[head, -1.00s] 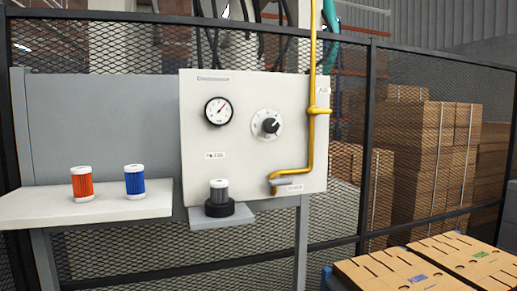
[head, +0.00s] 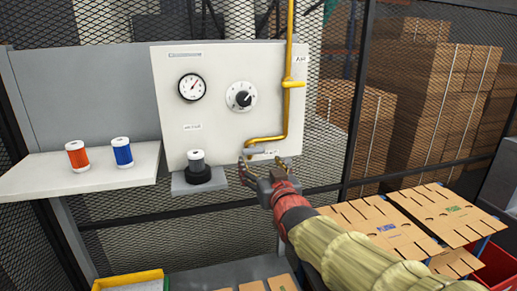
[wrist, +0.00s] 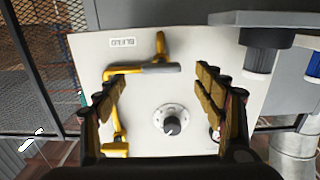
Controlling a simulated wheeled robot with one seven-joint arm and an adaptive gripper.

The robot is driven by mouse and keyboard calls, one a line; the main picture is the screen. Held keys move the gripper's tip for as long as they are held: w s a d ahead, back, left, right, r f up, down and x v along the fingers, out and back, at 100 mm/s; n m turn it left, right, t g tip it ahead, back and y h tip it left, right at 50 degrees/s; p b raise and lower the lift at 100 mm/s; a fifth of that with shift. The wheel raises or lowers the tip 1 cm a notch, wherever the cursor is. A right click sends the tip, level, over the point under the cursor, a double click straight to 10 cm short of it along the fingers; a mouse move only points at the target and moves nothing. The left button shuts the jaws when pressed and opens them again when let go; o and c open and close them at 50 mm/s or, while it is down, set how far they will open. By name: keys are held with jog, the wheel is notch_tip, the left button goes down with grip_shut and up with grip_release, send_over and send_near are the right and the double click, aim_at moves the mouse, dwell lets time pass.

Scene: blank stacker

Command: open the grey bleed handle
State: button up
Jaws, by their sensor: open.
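The grey bleed handle (wrist: 161,69) sits on the yellow pipe (wrist: 121,72) low on the white panel. In the head view the small handle (head: 254,150) is at the pipe's lower end, close above my gripper and hard to make out. My gripper (head: 265,168) is open and empty in front of the panel's lower right part. In the wrist view its two fingers stand apart to either side (wrist: 158,88), and the handle lies beyond the gap between them. I see no contact with the handle.
A dial knob (head: 241,96) and a gauge (head: 192,87) are on the panel. A dark filter in a black cup (head: 196,174) stands left of my gripper. Orange (head: 78,155) and blue (head: 122,152) filters stand on the left shelf. Flat cardboard lies at lower right.

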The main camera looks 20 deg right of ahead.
aim_at(254, 152)
jog(key=shift+w+a+r, duration=0.15)
jog(key=shift+w+r, duration=0.25)
jog(key=shift+w+p, duration=0.95)
jog(key=shift+w, duration=2.6)
jog(key=shift+c, duration=0.5)
jog(key=c, duration=1.1)
